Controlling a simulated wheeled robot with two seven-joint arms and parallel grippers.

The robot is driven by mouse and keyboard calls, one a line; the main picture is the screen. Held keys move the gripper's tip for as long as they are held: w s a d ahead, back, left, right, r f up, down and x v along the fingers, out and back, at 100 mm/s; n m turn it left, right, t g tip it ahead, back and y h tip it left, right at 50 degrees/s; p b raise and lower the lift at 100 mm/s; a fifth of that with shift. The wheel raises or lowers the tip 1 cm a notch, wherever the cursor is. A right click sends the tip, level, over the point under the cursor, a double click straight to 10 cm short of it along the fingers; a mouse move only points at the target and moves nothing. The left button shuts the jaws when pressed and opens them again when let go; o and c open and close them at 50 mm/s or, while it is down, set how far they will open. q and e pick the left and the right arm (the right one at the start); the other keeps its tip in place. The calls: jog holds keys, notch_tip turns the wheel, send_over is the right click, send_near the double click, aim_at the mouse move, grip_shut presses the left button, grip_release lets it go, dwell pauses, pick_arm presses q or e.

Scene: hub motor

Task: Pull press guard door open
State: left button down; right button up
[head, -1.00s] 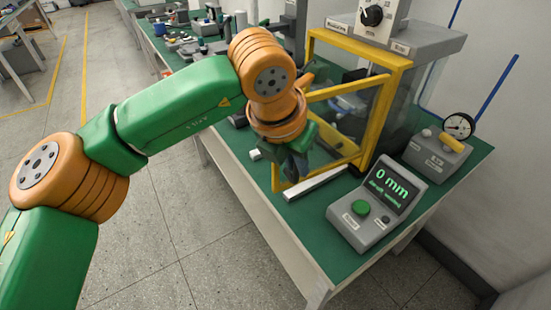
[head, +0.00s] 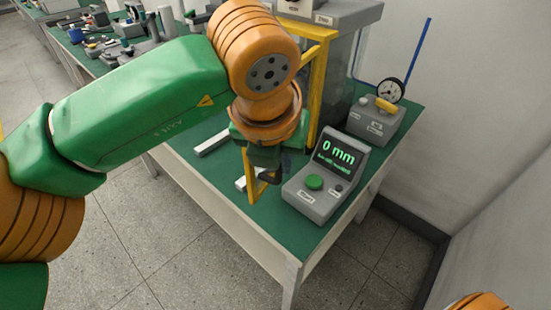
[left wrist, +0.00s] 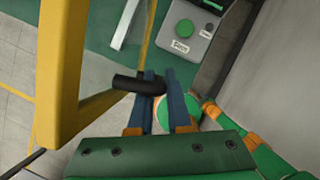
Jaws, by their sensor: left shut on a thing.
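The press guard (head: 318,85) stands at the table's back, with a yellow frame and clear panels. Its yellow-framed door (head: 250,185) stands swung out toward the front of the table, partly hidden behind my left arm. The door frame shows large at the left of the left wrist view (left wrist: 60,70). My left gripper (head: 268,175) is at the door's free edge, just left of the display box. In the left wrist view its blue fingers (left wrist: 165,85) are shut on the black door handle (left wrist: 135,84). My right gripper is out of view.
A grey display box (head: 325,180) reading 0 mm, with a green button, stands close to the right of my left gripper. A dial gauge box (head: 375,118) is behind it. A light bar (head: 213,143) lies on the green table. A wall bounds the right.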

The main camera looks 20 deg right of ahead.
pick_arm(q)
jog(key=c, duration=0.9)
grip_release()
jog(key=shift+o, duration=0.2)
jog(key=v, duration=0.7)
